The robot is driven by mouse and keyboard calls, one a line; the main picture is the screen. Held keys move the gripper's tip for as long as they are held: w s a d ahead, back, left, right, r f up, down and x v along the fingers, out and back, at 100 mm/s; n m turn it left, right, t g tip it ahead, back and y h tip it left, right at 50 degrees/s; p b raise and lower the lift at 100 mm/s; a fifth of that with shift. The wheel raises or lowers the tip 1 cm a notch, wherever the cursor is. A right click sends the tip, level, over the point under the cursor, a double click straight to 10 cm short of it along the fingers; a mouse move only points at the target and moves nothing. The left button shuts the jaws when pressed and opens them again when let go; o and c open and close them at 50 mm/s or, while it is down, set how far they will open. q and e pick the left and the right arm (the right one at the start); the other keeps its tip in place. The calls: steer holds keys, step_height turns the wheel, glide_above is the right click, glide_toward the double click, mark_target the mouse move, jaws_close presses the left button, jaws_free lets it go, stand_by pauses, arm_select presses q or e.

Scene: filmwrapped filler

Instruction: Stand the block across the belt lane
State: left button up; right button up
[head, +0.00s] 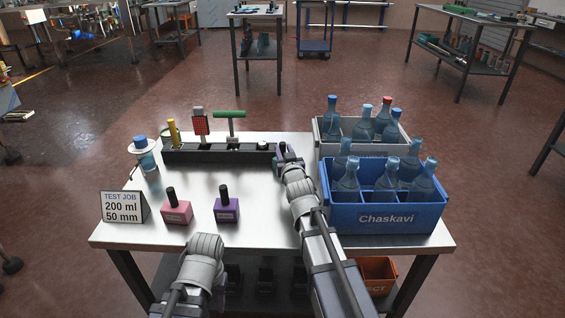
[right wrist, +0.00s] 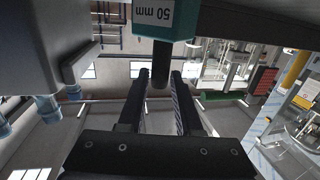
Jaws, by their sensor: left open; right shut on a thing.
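My right gripper (right wrist: 160,76) is shut on the dark knob of a teal block (right wrist: 165,22) labelled 50 mm, which hangs upside down in the right wrist view. In the head view my right gripper (head: 284,151) is at the right end of the black belt lane (head: 220,156), and the block is mostly hidden there. I cannot tell whether the block touches the belt. A pink block (head: 176,211) and a purple block (head: 227,209), both with dark knobs, stand on the table in front. My left arm's wrist shows at the front edge; its fingers are out of sight.
A sign (head: 123,207) reads 200 ml, 50 mm. A blue crate (head: 385,215) and a grey crate (head: 335,147) of bottles stand right of my right arm. A blue-capped bottle (head: 146,158) stands at left. A red gridded piece (head: 200,123) and green T-handle (head: 229,114) rise by the belt.

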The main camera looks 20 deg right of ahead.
jaws_close()
stand_by(0.8)
step_height(320, 180, up, 10)
steer(key=p, duration=1)
